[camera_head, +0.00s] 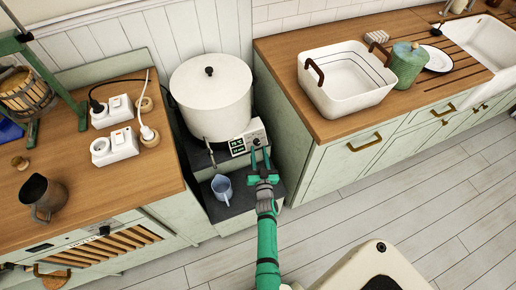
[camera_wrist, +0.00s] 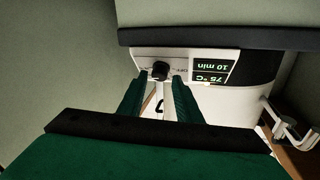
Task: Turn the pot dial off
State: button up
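The big white pot (camera_head: 210,95) with a black lid knob stands on a dark shelf unit between two counters. Its white control panel has a lit display (camera_head: 238,147), seen upside down in the wrist view (camera_wrist: 213,72), reading 75 °C and 10 min. The black dial (camera_wrist: 160,70) sits beside the display, near a printed "OFF". My green gripper (camera_head: 260,156) is in front of the panel. In the wrist view its fingers (camera_wrist: 162,78) are apart, with the dial between their tips and gaps visible on both sides. In the head view the fingers partly hide the dial.
A blue-grey jug (camera_head: 222,187) stands on the lower shelf under the pot. A metal tap (camera_head: 210,152) juts from the pot's front. The left counter (camera_head: 95,190) holds power sockets and a dark pitcher (camera_head: 42,196). The right counter (camera_head: 290,60) holds a white basin (camera_head: 340,95). The floor is clear.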

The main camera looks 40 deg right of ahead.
aim_at(259, 144)
jog(key=shift+x, duration=1.2)
jog(key=c, duration=0.7)
jog(key=shift+c, duration=0.2)
jog(key=shift+n+y, duration=0.3)
jog(key=shift+n, duration=0.1)
jog(key=n+y, duration=0.3)
jog(key=n, duration=0.1)
jog(key=d+n+t+y, duration=0.1)
jog(key=n+y, duration=0.2)
jog(key=n, duration=0.2)
jog(key=n+t+y, duration=0.1)
jog(key=n+y, duration=0.1)
jog(key=n, duration=0.3)
jog(key=shift+s+d+y, duration=0.25)
jog(key=shift+d+y, duration=0.05)
jog(key=shift+y, duration=0.1)
